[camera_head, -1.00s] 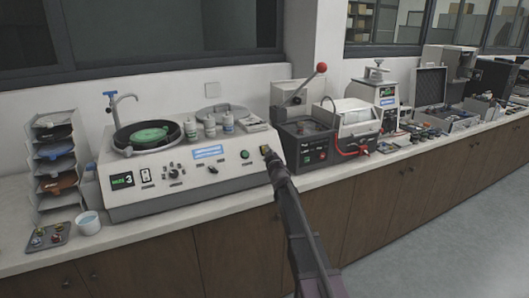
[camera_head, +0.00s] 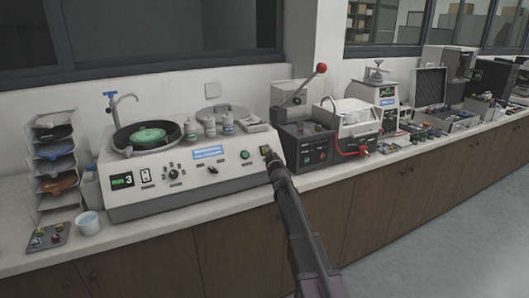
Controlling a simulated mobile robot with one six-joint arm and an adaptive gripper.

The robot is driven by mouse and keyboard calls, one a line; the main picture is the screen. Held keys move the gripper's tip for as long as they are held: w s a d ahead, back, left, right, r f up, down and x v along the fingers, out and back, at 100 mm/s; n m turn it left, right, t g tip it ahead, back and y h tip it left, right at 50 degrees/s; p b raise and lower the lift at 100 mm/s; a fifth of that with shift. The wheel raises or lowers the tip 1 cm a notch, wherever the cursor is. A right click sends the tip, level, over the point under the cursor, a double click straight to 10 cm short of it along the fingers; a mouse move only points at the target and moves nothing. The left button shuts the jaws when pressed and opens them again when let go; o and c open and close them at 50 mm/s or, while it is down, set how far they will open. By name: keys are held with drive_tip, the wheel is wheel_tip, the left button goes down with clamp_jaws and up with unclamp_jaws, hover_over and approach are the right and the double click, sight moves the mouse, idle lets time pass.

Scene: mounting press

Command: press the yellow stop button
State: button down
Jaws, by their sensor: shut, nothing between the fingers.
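The yellow stop button (camera_head: 264,149) is a small yellow patch at the right end of the sloped front panel of a grey machine (camera_head: 200,200). A green button (camera_head: 245,154) is to its left. My gripper (camera_head: 268,157) is shut and empty, its tip right at the yellow button. The tip partly covers the button, and I cannot tell whether they touch.
The machine has a basin with a green disc (camera_head: 148,136), a tap and bottles. A dark press with a red-ball lever (camera_head: 321,68) stands to the right. A tray rack (camera_head: 55,160) and white cup (camera_head: 88,222) stand left.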

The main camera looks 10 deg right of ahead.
drive_tip(key=shift+w+f, duration=0.1)
drive_tip(key=shift+w, duration=0.05)
drive_tip(key=shift+w+a+f, duration=0.1)
drive_tip(key=shift+w, duration=0.2)
idle(0.4)
drive_tip(key=shift+s+r, duration=0.2)
drive_tip(key=shift+s, duration=0.1)
idle(0.4)
drive_tip(key=s+d+r+p, duration=0.1)
drive_tip(key=s+r+p, duration=0.2)
drive_tip(key=s, duration=0.1)
drive_tip(key=shift+s+d+r, duration=0.25)
drive_tip(key=shift+s+d, duration=0.05)
drive_tip(key=shift+d, duration=0.05)
idle(0.4)
idle(0.5)
